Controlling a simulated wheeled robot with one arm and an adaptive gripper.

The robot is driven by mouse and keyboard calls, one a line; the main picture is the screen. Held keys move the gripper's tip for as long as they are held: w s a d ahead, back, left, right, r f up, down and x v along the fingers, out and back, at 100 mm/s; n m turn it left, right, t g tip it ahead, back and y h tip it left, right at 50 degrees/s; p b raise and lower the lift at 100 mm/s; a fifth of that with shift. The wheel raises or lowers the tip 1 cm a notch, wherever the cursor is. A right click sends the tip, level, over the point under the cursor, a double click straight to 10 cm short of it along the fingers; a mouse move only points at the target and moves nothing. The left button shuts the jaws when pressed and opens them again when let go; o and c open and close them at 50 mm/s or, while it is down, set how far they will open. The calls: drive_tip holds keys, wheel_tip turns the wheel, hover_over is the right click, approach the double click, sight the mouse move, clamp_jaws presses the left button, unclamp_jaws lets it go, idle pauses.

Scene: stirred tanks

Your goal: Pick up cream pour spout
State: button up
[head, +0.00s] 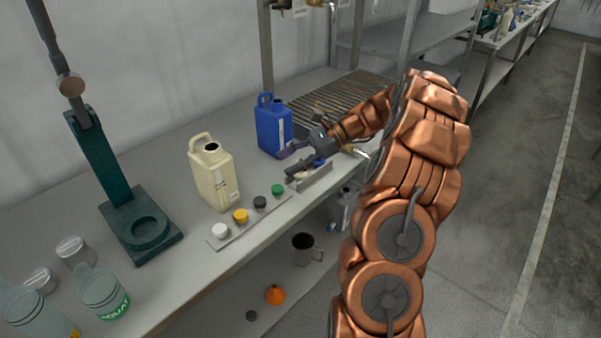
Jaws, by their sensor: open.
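My gripper (289,161) is open, with its two dark fingers pointing left over the bench, just in front of the blue jug. Below and beside the fingers is a small grey tray (318,181). A small cream piece (303,174), which looks like the cream pour spout, shows in the tray close under the lower finger. It is partly hidden by the gripper, and its shape is too small to make out. A blue piece (319,163) lies beside it. I cannot tell whether the fingers touch either piece.
A blue jug (270,128) stands behind the gripper, and a cream jug (212,175) stands to its left. Several coloured caps sit on a flat strip (249,226). A slatted rack (345,92) is behind my arm. A green stand (120,195) is at left.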

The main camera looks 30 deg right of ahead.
sight(301, 160)
drive_tip(key=d+f+m+t, duration=0.1)
drive_tip(key=d, duration=0.3)
drive_tip(key=d+f+m+t, duration=0.1)
drive_tip(key=d+m, duration=0.1)
drive_tip(key=d, duration=0.2)
drive_tip(key=d+f+m+t, duration=0.1)
drive_tip(key=d+f, duration=0.1)
drive_tip(key=d, duration=0.2)
drive_tip(key=shift+w+d+m+t, duration=0.2)
drive_tip(key=shift+m+t, duration=0.2)
drive_tip(key=shift+p+x, duration=1.25)
drive_tip(key=shift+x, duration=2.25)
drive_tip(key=shift+w+a+f, duration=0.1)
drive_tip(key=shift+w+a, duration=0.1)
drive_tip(key=shift+w, duration=0.05)
drive_tip(key=shift+c, duration=0.3)
drive_tip(key=c, duration=0.9)
